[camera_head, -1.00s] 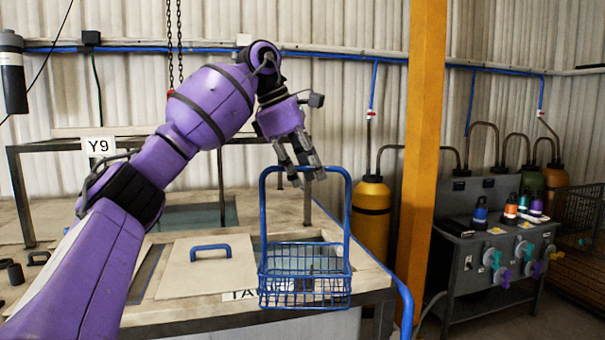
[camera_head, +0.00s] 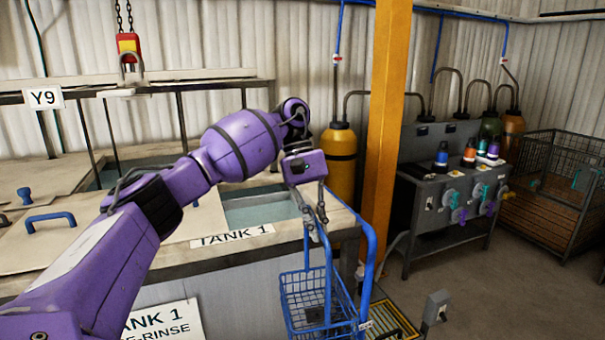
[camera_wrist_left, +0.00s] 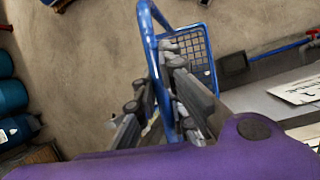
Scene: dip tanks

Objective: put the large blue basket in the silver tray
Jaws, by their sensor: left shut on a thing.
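The blue wire basket (camera_head: 304,296) with its tall handle hangs in front of the tank bench, beside its right front corner, in the head view. My left gripper (camera_head: 316,226) is shut on the basket's handle near the top. In the left wrist view the handle (camera_wrist_left: 148,40) passes between the fingers of my left gripper (camera_wrist_left: 165,105), and the basket's mesh (camera_wrist_left: 197,52) shows beyond them, above the floor. I see no silver tray that I can make out for sure. My right gripper is in neither view.
The tank bench (camera_head: 225,255) with an open water-filled Tank 1 (camera_head: 260,211) stands behind the basket. A yellow post (camera_head: 385,130) rises right of it. A control stand (camera_head: 440,215) and a wire cage (camera_head: 550,190) stand farther right.

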